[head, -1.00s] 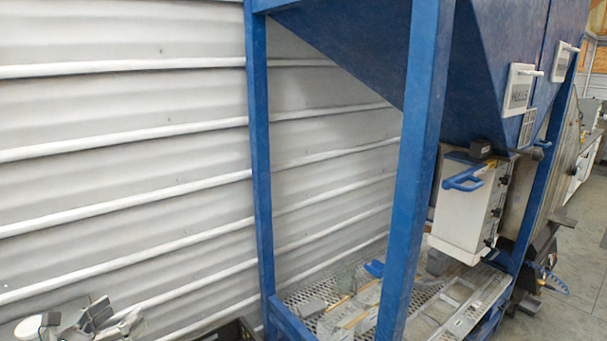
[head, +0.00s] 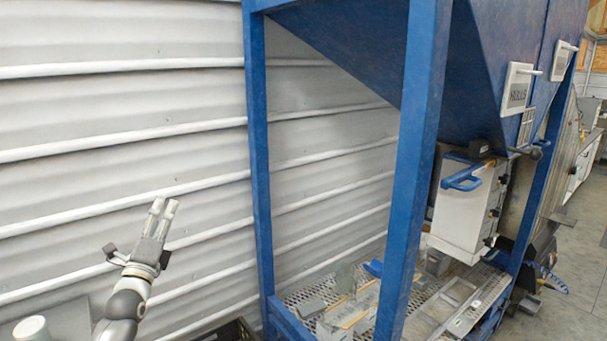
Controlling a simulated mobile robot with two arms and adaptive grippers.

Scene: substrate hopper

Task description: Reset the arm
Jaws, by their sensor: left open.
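My left gripper (head: 164,207) is raised at the lower left of the head view, in front of the white corrugated wall. Its fingers point up and slightly right, and it holds nothing. The grey and white arm below it comes in from the bottom left. The gripper is well to the left of the blue hopper frame (head: 257,150) and apart from it. My right gripper does not show.
The blue hopper (head: 480,70) fills the upper right, with a white box with a blue handle (head: 463,205) below it. Loose items lie on a mesh platform (head: 400,328) at its base. A black crate (head: 232,330) stands at the bottom. The white wall (head: 120,110) is behind my arm.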

